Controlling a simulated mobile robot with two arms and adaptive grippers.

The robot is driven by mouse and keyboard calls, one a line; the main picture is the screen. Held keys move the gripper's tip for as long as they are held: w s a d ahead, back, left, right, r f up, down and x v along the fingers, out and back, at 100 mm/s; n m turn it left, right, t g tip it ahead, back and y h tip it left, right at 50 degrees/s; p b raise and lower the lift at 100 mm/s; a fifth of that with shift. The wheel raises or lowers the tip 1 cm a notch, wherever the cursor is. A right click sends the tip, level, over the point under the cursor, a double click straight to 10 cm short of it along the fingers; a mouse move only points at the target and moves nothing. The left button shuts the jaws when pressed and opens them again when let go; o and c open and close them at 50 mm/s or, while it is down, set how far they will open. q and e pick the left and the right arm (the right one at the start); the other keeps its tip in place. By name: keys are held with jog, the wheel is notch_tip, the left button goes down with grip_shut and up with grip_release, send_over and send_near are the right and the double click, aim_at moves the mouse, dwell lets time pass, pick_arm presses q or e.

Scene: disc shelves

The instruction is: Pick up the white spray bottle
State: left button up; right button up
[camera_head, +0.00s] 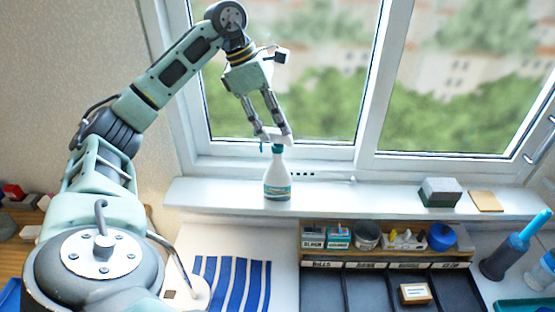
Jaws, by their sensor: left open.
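The white spray bottle (277,178) stands upright on the windowsill. It has a teal neck and a teal band near its base. My left gripper (276,138) reaches down from above with its fingers at the bottle's top, around or just in front of the spray head. The fingers are open, and they partly hide the spray head. I cannot tell whether they touch it. My right gripper is not in view.
On the sill (340,192) to the right are a grey-green block (440,192) and a tan pad (486,201). Below is an organizer (385,266) with small items. A blue-striped cloth (232,283) lies at lower left. The window frame (371,80) is close behind the bottle.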

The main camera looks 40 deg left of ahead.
aim_at(277, 131)
pick_arm(q)
jog(key=shift+a+p+x, duration=0.15)
jog(key=shift+p+x, duration=0.05)
jog(key=shift+x, duration=0.75)
jog(key=shift+a+p+x, duration=0.15)
jog(key=shift+a+x, duration=0.05)
jog(key=shift+x, duration=0.75)
grip_shut()
